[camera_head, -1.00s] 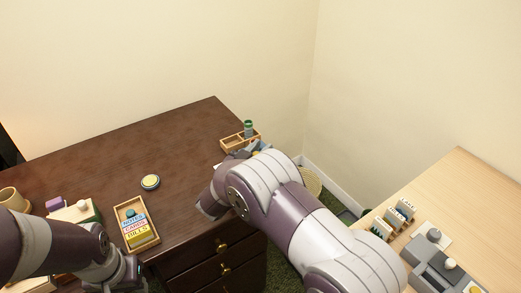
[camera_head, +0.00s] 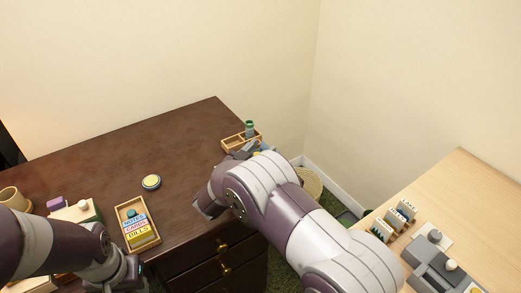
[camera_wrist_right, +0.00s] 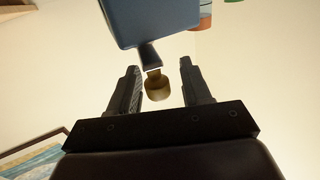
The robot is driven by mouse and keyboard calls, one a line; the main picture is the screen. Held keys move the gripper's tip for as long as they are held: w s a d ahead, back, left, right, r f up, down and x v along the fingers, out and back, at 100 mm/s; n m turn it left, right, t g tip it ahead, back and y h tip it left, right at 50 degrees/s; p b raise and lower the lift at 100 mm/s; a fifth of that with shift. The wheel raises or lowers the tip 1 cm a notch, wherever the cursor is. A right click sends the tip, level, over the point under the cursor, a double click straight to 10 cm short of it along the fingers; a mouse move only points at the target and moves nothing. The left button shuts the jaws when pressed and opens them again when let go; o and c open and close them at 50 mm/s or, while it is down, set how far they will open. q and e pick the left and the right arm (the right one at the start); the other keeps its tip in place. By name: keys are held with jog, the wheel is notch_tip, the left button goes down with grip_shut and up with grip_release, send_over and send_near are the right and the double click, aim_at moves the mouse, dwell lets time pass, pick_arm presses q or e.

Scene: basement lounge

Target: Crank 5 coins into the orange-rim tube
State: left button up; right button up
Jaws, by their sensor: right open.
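In the right wrist view, my right gripper (camera_wrist_right: 159,68) is open, with one finger on each side of a brass-coloured knob (camera_wrist_right: 158,87). The knob hangs on a short dark crank arm (camera_wrist_right: 150,56) from a blue box (camera_wrist_right: 155,18). I cannot tell whether a finger touches the knob. An orange-ended clear tube (camera_wrist_right: 205,20) shows beside the box, partly cut off. In the head view, a green-rimmed tube (camera_head: 249,128) stands at the desk's far right corner; my right arm hides most of the blue box. My left gripper (camera_head: 122,280) is low at the left, its jaws unclear. No coins are distinguishable.
A wooden tray (camera_head: 229,142) sits by the green-rimmed tube. A pale table (camera_head: 470,190) stands at right. The desk's middle is clear.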

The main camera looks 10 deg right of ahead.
pick_arm(q)
jog(key=shift+r+p, duration=0.35)
jog(key=shift+r, duration=0.05)
pick_arm(e)
jog(key=v, duration=1.2)
jog(key=shift+s+a+r, duration=0.1)
